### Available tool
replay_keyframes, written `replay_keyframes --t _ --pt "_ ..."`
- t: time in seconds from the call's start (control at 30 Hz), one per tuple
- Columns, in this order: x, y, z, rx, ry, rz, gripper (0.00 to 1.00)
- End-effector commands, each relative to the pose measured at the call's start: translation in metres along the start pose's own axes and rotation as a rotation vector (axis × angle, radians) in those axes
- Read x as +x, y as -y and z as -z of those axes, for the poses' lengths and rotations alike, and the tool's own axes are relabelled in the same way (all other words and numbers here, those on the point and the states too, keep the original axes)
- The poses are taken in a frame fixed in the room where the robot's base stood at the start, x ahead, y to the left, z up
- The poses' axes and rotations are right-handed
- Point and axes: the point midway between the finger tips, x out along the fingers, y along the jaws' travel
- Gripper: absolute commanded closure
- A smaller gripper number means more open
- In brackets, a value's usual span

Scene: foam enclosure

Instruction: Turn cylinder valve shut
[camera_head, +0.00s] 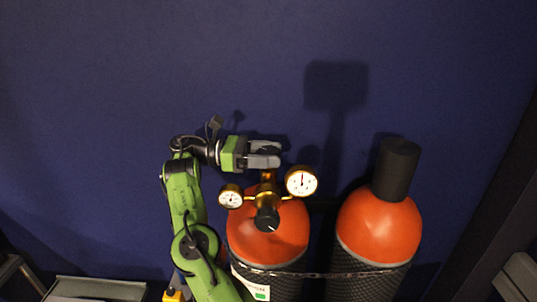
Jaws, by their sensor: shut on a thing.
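The left gas cylinder (285,228) has an orange top and a brass regulator with two round gauges, a smaller left gauge (231,197) and a larger right gauge (301,181). A black knob (267,218) sits at the regulator's front. My gripper (266,155) reaches in from the left, above the brass valve stem (268,176). Its grey fingers are shut around the valve handle at the top of the stem. The fingers hide most of the handle, so its turn position cannot be told.
A second orange cylinder (378,228) with a black cap (396,168) stands close on the right. A chain (330,274) runs across both cylinders. A dark blue wall (120,120) is behind. A grey box (98,289) lies at the lower left.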

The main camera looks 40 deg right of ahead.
Motion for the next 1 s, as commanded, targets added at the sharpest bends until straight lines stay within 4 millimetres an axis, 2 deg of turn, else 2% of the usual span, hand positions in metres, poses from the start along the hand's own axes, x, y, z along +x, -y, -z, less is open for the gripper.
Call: replay_keyframes --t 0.33,0.37,0.5,1.0 --pt "-0.0002 0.0009 0.0035 -0.007 0.001 0.014 0.74" --pt "-0.0002 0.0009 0.0036 -0.007 0.001 0.014 0.40" --pt "-0.0002 0.0009 0.0029 -0.005 0.001 0.013 0.19" --pt "-0.0005 0.0004 0.0017 -0.002 -0.002 -0.001 0.19"
